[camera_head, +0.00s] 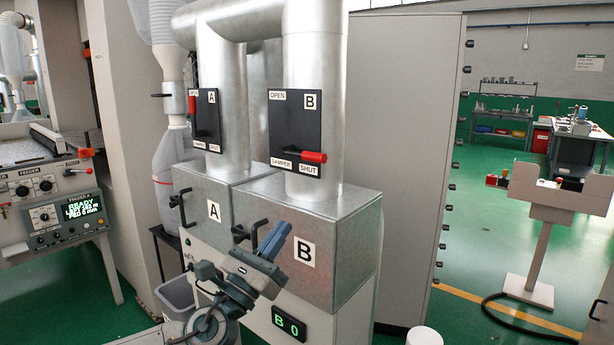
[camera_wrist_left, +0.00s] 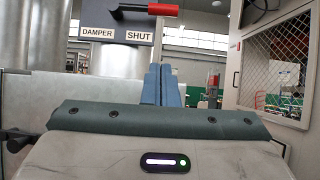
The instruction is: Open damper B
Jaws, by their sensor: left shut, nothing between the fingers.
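Damper B's black plate (camera_head: 295,120) is on the right metal duct, with OPEN at its top left and SHUT at its lower right. Its lever with a red grip (camera_head: 313,156) lies level, pointing right, just above SHUT. The red grip (camera_wrist_left: 163,10) also shows at the top of the left wrist view, above the SHUT label (camera_wrist_left: 140,37). My left gripper (camera_head: 277,236) is in front of the metal box marked B, below and left of the lever and apart from it. Its blue fingers (camera_wrist_left: 162,84) are together and empty. My right gripper is not in view.
Damper A's plate (camera_head: 206,120) is to the left, its red-gripped lever (camera_head: 193,106) upright by OPEN. Metal boxes (camera_head: 335,215) with black handles jut out below the ducts. A display (camera_head: 288,323) reads B 0. A grey panel (camera_head: 405,170) stands to the right.

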